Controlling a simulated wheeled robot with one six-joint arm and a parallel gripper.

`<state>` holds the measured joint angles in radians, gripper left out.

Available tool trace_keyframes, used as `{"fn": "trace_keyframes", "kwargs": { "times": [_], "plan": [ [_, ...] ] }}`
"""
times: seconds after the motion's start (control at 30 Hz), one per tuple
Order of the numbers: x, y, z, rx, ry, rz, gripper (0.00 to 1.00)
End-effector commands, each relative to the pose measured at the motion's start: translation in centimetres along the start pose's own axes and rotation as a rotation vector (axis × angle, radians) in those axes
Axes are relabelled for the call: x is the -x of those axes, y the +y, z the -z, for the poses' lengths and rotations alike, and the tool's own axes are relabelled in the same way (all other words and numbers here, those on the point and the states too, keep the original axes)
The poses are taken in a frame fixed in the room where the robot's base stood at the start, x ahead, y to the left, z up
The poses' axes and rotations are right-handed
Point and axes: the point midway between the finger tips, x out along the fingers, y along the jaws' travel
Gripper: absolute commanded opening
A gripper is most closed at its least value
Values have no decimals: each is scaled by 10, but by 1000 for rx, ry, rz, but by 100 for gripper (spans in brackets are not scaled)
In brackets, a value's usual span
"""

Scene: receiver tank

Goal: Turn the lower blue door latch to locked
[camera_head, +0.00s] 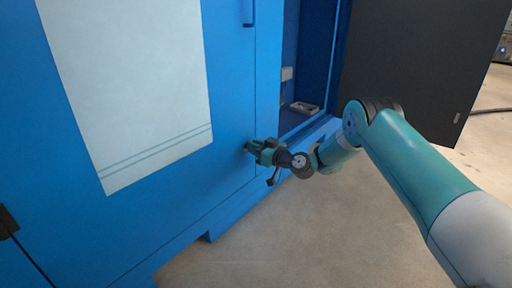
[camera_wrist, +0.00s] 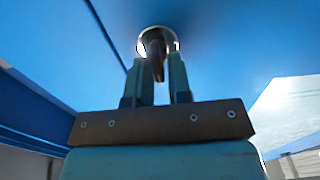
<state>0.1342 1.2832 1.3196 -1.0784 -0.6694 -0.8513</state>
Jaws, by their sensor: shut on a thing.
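My gripper (camera_head: 250,147) is at the lower part of the closed blue door (camera_head: 232,110), near its right edge. In the wrist view my gripper (camera_wrist: 165,70) has its two fingers closed on the lower door latch (camera_wrist: 155,44). The latch shows as a round metal base with a dark lever between the fingers. The lever looks roughly upright in the wrist view, and its exact angle is hard to tell. In the head view the fingers hide most of the latch.
A blue handle (camera_head: 248,12) is higher on the door. To the right is an open compartment with a small tray (camera_head: 304,108) inside. A dark door panel (camera_head: 420,60) stands open beyond it. The floor (camera_head: 290,225) in front is clear.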

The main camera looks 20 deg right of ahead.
Motion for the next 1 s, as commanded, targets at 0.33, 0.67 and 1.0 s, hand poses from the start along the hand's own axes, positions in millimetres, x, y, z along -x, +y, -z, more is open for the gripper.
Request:
{"fn": "trace_keyframes", "kwargs": {
  "times": [0.33,0.67,1.0],
  "plan": [
    [0,1,2,-149,-1,3,0],
    [1,5,1,-447,-2,3,0],
    [1,9,-2,-768,-1,2,0]
  ]
}}
